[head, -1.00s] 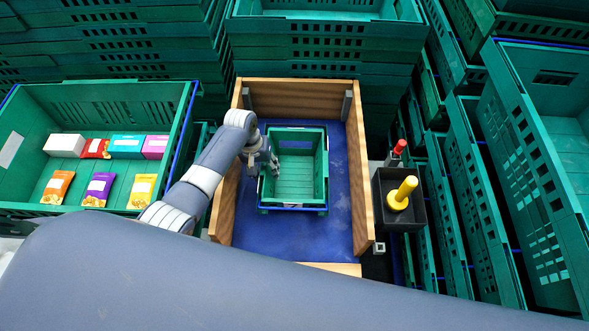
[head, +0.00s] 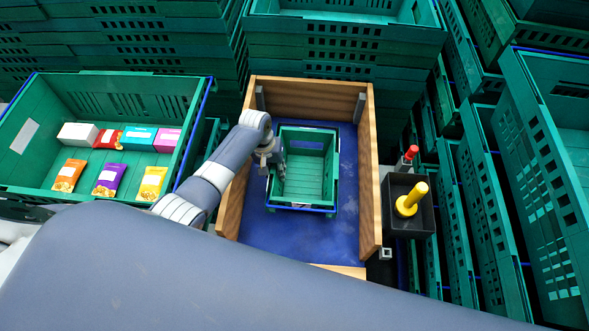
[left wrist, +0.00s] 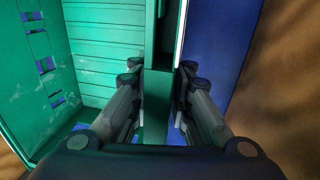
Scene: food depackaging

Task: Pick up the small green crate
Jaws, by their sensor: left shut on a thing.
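The small green crate (head: 305,180) stands upright and empty on the blue floor inside a wooden-sided box. It also shows in the left wrist view (left wrist: 105,50), with its inner floor and slotted wall. My left gripper (head: 274,165) is at the crate's left wall. In the left wrist view, my left gripper (left wrist: 157,90) has one finger on each side of that wall's rim and is shut on it. Whether the crate's underside touches the blue floor cannot be told. My right gripper is not in view.
A large green crate (head: 60,95) with several snack packs and small boxes stands at the left. A black bin with a yellow peg (head: 411,200) stands at the right. Stacked green crates (head: 345,45) fill the back and right.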

